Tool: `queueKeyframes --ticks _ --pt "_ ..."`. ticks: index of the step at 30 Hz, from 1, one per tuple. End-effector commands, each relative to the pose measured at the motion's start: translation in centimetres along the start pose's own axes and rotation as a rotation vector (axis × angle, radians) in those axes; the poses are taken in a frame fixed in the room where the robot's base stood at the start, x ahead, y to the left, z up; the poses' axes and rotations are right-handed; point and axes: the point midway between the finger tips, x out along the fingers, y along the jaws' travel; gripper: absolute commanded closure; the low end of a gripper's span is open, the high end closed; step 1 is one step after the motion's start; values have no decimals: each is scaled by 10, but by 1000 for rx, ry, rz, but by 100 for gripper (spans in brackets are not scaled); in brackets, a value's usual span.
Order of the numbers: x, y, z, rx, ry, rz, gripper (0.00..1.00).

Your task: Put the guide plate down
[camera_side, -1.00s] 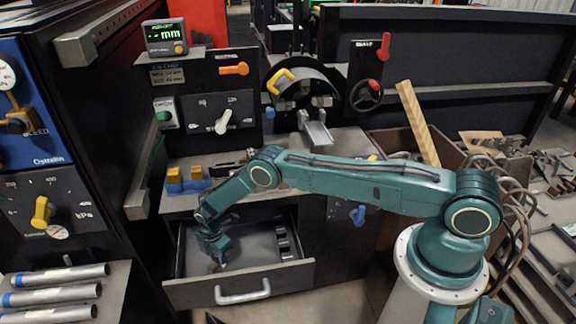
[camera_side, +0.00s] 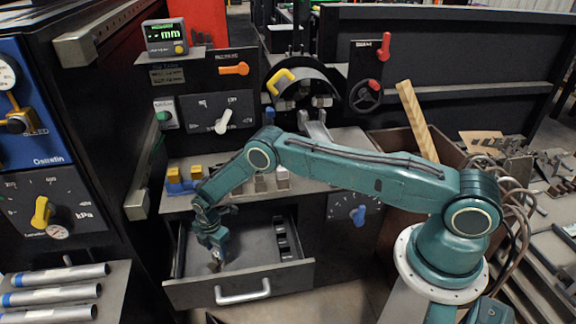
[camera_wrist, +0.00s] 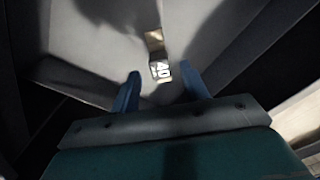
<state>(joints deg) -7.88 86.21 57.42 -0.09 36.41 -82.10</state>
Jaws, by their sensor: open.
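My gripper (camera_wrist: 161,82) is open, with its two blue fingers apart and nothing between their tips. In the side view it (camera_side: 216,256) points down inside the open drawer (camera_side: 292,278), toward its left part. In the wrist view a small piece with a brownish part and a white part marked "40" (camera_wrist: 160,70) lies on the grey drawer floor, just beyond the fingertips. It looks like the guide plate, apart from the fingers. In the side view the piece is too small and too close to my gripper to make out clearly.
The drawer's front with its handle (camera_side: 243,292) and side walls surround my gripper. A row of dark slots (camera_side: 283,240) runs along the drawer's right side. Blue-and-yellow blocks (camera_side: 184,180) stand on the bench above. The middle of the drawer floor is clear.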

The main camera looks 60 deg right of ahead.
Motion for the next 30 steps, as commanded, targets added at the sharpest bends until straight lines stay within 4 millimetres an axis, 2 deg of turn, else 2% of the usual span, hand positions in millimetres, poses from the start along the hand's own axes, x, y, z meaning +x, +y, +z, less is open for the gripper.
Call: queueKeyframes --ticks 9,15,21,30 --pt "-46 1 0 0 0 3 55" --pt "-69 1 0 0 0 2 55" --pt "-82 0 0 0 0 0 55" --pt "-84 0 0 0 0 -1 55"
